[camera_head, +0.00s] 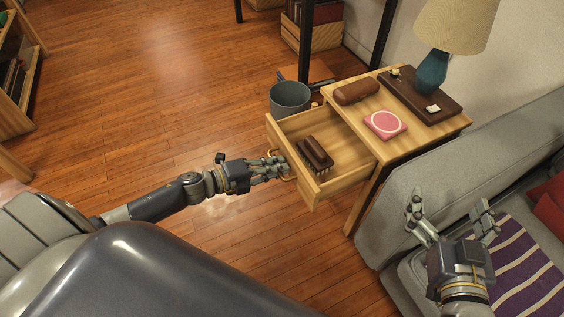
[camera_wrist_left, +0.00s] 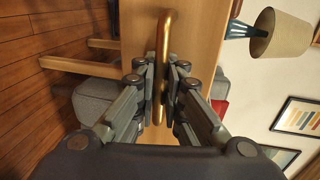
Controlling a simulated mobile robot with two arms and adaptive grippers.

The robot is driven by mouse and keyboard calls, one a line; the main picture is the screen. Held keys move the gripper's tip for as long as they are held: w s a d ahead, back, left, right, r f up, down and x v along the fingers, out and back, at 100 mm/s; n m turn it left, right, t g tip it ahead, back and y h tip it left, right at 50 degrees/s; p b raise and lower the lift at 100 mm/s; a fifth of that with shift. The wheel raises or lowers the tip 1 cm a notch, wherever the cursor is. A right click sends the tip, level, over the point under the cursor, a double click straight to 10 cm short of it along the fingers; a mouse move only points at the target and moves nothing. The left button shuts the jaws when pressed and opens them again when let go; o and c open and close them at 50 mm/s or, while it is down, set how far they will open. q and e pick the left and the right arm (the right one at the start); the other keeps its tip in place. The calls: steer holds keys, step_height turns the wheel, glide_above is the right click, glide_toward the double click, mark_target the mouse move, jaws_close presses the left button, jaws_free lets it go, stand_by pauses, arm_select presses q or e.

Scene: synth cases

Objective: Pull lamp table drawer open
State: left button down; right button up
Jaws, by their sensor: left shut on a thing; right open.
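The lamp table (camera_head: 443,130) is light wood and stands right of centre in the head view. Its drawer (camera_head: 349,179) is pulled well out toward the left, and a dark brown brush (camera_head: 315,153) lies inside. My left gripper (camera_head: 284,168) is at the drawer front, shut on the brass handle (camera_head: 291,178). In the left wrist view the brass handle (camera_wrist_left: 163,60) runs between the two fingers of the left gripper (camera_wrist_left: 166,85). My right gripper (camera_head: 458,215) is open and empty above the grey sofa.
On the table top are a lamp (camera_head: 432,72), a dark tray (camera_head: 407,92), a brown case (camera_head: 356,91) and a pink coaster (camera_head: 385,124). A grey pot (camera_head: 289,98) stands behind the drawer. The grey sofa (camera_head: 430,165) is at right. Wooden floor left of the drawer is clear.

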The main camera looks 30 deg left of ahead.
arm_select(q)
steer(key=shift+s+a, duration=0.1)
steer(key=shift+s, duration=0.1)
arm_select(e)
steer(key=shift+f, duration=0.15)
arm_select(q)
steer(key=c, duration=2)
jaws_free()
steer(key=shift+o, duration=0.2)
steer(key=v, duration=1.2)
steer(key=shift+f, duration=0.1)
arm_select(e)
steer(key=shift+s, duration=0.1)
